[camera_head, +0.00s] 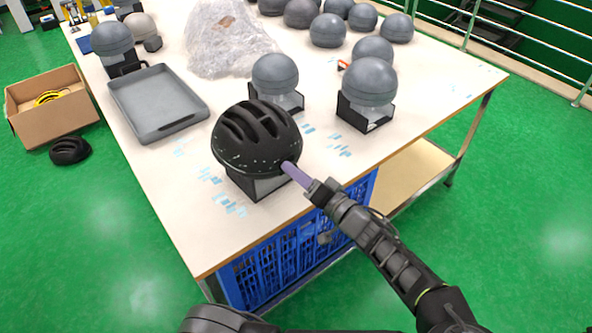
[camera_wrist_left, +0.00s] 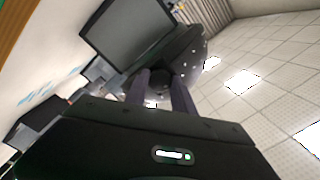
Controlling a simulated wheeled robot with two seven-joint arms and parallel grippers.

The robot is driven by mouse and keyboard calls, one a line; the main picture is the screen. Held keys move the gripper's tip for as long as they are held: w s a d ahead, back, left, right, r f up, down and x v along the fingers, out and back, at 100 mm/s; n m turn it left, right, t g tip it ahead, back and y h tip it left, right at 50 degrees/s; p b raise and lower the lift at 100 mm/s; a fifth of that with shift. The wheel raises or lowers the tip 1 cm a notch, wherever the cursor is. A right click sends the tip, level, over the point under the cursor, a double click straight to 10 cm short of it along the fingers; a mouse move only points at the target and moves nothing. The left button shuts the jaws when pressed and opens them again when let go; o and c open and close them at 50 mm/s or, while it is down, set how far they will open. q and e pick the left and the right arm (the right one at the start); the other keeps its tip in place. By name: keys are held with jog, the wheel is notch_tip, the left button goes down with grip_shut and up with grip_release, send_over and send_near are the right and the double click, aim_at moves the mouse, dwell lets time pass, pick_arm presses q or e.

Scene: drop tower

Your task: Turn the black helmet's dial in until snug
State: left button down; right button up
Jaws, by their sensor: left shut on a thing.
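The black helmet (camera_head: 257,135) sits on a headform in a black stand (camera_head: 240,190) near the table's front edge. Its rim shows dark and speckled in the left wrist view (camera_wrist_left: 190,52). My left gripper (camera_head: 290,168) reaches the helmet's rim at its lower right with purple fingers. In the left wrist view the two fingers (camera_wrist_left: 165,85) are closed on a small dark round part at the rim, the dial (camera_wrist_left: 160,76). The fingers partly cover the dial, so how far it is turned cannot be seen. My right gripper is not in view.
Two grey headforms on stands (camera_head: 275,78) (camera_head: 368,85) stand just behind the helmet. A grey tray (camera_head: 158,100) lies to the left, with plastic wrap (camera_head: 225,40) behind. Blue crates (camera_head: 290,262) are under the table. A cardboard box (camera_head: 50,108) and another black helmet (camera_head: 70,150) are on the floor.

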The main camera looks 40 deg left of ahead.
pick_arm(q)
jog(key=m+p, duration=0.1)
jog(key=m, duration=0.3)
jog(key=shift+m, duration=0.4)
jog(key=c, duration=1.1)
grip_release()
jog(key=shift+o, duration=0.2)
jog(key=b+v, duration=0.1)
jog(key=v, duration=0.6)
jog(key=shift+d, duration=0.4)
